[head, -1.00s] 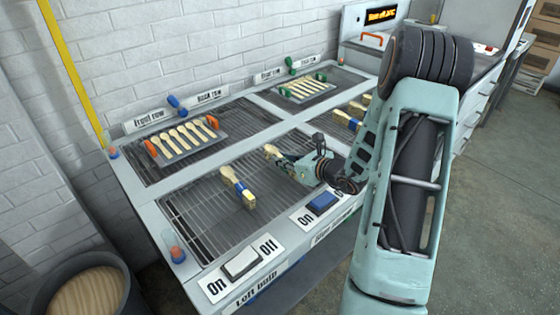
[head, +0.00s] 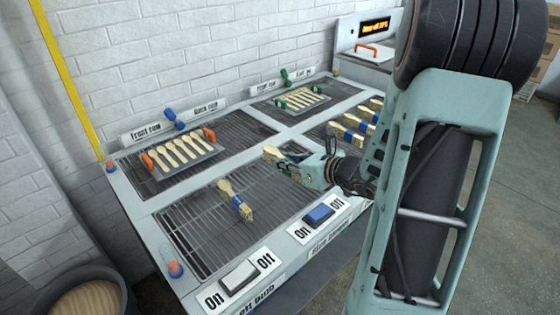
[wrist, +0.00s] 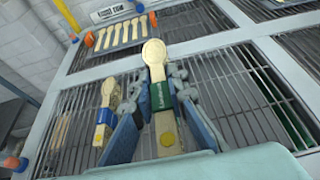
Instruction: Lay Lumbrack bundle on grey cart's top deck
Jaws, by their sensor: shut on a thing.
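My gripper (wrist: 163,122) is shut on a spoon bundle with a green band (wrist: 162,95); the spoon's pale round head points away from me. The band carries small lettering that I cannot read for certain. In the head view the bundle's pale end (head: 272,153) shows beyond my gripper (head: 290,164), above the front left grille. A blue-banded bundle (head: 236,202) lies on that grille, apart from my gripper, and also shows in the wrist view (wrist: 105,118). The grey cart cannot be made out in these views.
A tray of several spoons with orange handles (head: 180,153) sits on the rear left grille. A green-handled tray (head: 303,98) sits on the rear right one. Several blue-banded bundles (head: 355,138) lie on the front right grille. Switches (head: 240,273) line the front edge. A bin (head: 85,298) stands lower left.

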